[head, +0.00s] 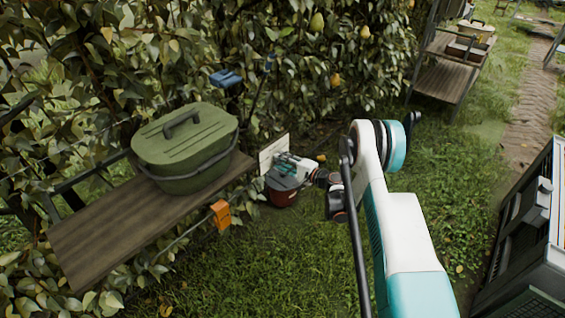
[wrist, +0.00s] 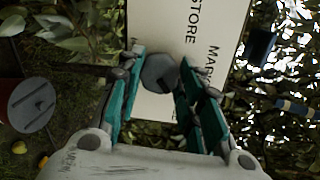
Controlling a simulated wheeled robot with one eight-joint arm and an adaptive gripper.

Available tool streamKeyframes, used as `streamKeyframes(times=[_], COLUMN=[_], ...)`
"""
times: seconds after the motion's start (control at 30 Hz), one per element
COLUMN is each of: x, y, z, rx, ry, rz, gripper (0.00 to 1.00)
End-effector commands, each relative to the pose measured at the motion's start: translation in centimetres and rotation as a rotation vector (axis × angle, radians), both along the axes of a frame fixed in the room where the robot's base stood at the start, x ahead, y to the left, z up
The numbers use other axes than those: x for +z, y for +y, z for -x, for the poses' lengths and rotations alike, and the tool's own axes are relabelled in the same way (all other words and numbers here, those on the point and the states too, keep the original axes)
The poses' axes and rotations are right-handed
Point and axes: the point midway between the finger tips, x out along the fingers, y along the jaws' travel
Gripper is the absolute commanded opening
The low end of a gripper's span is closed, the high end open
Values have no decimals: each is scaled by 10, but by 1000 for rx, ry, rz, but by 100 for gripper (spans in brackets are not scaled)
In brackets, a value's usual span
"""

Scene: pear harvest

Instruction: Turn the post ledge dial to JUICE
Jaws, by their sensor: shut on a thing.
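The dial's white plate (wrist: 218,25) fills the upper middle of the wrist view. It carries the black word STORE and a partly hidden word beginning MAR; JUICE is not readable. The grey round dial knob (wrist: 158,72) sits between the teal fingers of my gripper (wrist: 160,66), which is shut on it. The fingers cover the plate on both sides of the knob. In the head view, the plate (head: 270,153) stands at the right end of the wooden ledge, and my gripper (head: 290,164) is against its face. There the knob is hidden.
A green lidded box (head: 185,148) stands on the wooden ledge (head: 115,222). A dark red pot (head: 282,192) is just below my gripper and shows at left in the wrist view (wrist: 32,105). Leafy hedge stands behind; grass lies open in front.

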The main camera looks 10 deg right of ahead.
Motion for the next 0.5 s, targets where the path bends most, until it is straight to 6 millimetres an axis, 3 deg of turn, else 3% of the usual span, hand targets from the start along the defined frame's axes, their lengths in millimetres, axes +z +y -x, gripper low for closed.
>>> streamKeyframes(times=[0.5], x=[-2], y=[-2], z=[0], rx=[-2], ry=[77], rz=[-103], gripper=[9])
